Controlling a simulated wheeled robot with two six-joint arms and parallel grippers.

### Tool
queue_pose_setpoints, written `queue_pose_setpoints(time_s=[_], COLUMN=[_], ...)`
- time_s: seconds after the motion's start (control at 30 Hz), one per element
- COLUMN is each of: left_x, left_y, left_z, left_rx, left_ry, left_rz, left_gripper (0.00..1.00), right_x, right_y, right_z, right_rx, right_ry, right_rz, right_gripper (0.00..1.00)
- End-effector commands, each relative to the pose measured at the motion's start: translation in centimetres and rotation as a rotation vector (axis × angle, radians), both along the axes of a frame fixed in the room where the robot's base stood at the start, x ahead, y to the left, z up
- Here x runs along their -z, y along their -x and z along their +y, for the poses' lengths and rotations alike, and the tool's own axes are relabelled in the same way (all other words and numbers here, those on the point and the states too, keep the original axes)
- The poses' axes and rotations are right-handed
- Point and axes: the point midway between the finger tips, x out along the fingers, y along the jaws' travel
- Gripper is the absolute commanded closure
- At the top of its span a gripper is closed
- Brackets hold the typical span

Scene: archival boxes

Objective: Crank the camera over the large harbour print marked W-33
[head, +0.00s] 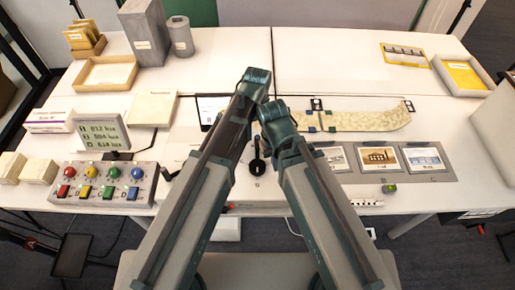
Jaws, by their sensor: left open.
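Three small pictures lie in a row on a grey board at the right: a left one (335,158), a middle one (378,158) and a bluish right one (422,158). I cannot read W-33 on any of them, and I cannot tell which is the harbour print. No camera is clearly visible. A black round-headed handle (257,165) stands between my arms; I cannot tell whether it is the crank. My left gripper (257,78) is at the far end of my left arm, open, touching nothing visible. My right arm ends beside it, its gripper hidden.
A button box (104,184) and a readout display (101,134) stand at the left. Grey boxes (146,32) and an open tray (106,74) are behind. A pale curled strip (365,118) lies right of centre.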

Motion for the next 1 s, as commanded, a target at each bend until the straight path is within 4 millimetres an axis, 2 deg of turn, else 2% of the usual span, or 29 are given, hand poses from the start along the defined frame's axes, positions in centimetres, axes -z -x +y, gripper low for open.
queue_pose_setpoints(time_s=[0.03, 0.4, 0.57, 0.83, 0.87, 1.0], left_x=[1.5, 6.2, 6.9, 6.8, 6.8, 6.8], left_y=[0.0, 0.0, 0.0, 0.0, 0.0, 0.0], left_z=[0.0, 0.0, 0.0, 0.0, 0.0, 0.0], left_rx=[0.000, 0.000, 0.000, 0.000, 0.000, 0.000], left_ry=[0.000, 0.000, 0.000, 0.000, 0.000, 0.000], left_rz=[0.000, 0.000, 0.000, 0.000, 0.000, 0.000], left_gripper=[0.42, 0.42, 0.42, 0.42, 0.45, 0.70], right_x=[1.5, 6.2, 6.9, 6.8, 6.8, 6.8], right_y=[0.0, 0.0, 0.0, 0.0, 0.0, 0.0], right_z=[0.0, 0.0, 0.0, 0.0, 0.0, 0.0], right_rx=[0.000, 0.000, 0.000, 0.000, 0.000, 0.000], right_ry=[0.000, 0.000, 0.000, 0.000, 0.000, 0.000], right_rz=[0.000, 0.000, 0.000, 0.000, 0.000, 0.000], right_gripper=[1.00, 1.00, 1.00, 1.00, 1.00, 1.00])
